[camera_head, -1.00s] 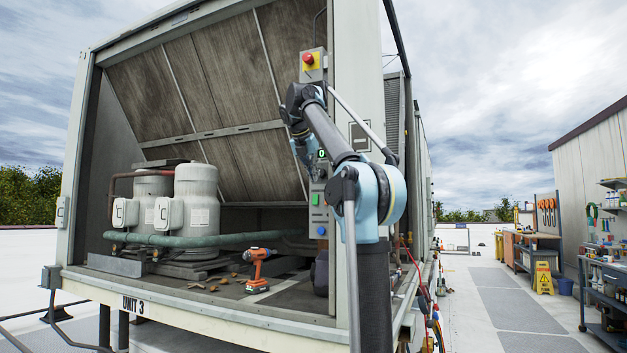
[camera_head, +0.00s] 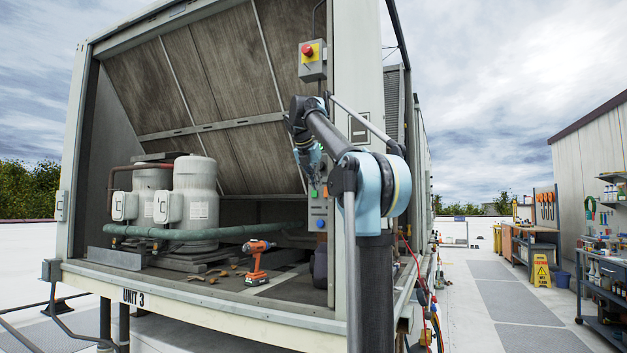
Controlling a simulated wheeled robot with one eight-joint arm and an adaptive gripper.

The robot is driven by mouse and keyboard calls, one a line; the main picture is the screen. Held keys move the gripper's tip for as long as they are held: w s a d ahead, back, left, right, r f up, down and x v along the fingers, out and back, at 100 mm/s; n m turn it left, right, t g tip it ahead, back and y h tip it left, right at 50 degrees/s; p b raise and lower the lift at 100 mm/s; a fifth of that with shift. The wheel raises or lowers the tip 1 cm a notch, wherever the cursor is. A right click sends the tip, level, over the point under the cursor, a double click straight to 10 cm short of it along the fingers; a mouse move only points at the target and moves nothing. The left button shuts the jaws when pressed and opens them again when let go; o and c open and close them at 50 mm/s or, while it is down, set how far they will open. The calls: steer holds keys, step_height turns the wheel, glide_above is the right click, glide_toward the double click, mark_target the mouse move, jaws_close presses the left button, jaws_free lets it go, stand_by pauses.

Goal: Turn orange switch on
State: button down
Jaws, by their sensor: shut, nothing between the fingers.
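A grey control panel (camera_head: 318,210) is mounted on the right post inside the open unit. It carries a green button (camera_head: 314,194) and a blue button (camera_head: 320,224). A small orange spot (camera_head: 326,191), perhaps the orange switch, shows near the panel's top; its position is too small to read. My gripper (camera_head: 312,178) points down at the upper end of the panel, close to the green button and orange spot. Its fingers look closed and empty, and it hides the panel's top. I cannot tell whether it touches the panel.
A red emergency button on a yellow-faced box (camera_head: 312,60) is above my arm. An orange drill (camera_head: 257,262) stands on the unit floor, near scattered small pieces. Two grey compressors (camera_head: 196,203) and a green pipe (camera_head: 190,233) are at left. The walkway (camera_head: 500,290) at right is clear.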

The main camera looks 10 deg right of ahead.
steer(key=shift+w+d+f, duration=0.6)
steer(key=shift+w+f, duration=0.1)
steer(key=shift+w, duration=0.25)
steer(key=shift+w+d+f, duration=0.65)
steer(key=shift+w, duration=0.3)
steer(key=shift+w+d+f, duration=0.6)
steer(key=shift+w+f, duration=0.1)
steer(key=shift+w, duration=0.25)
steer(key=shift+a, duration=0.2)
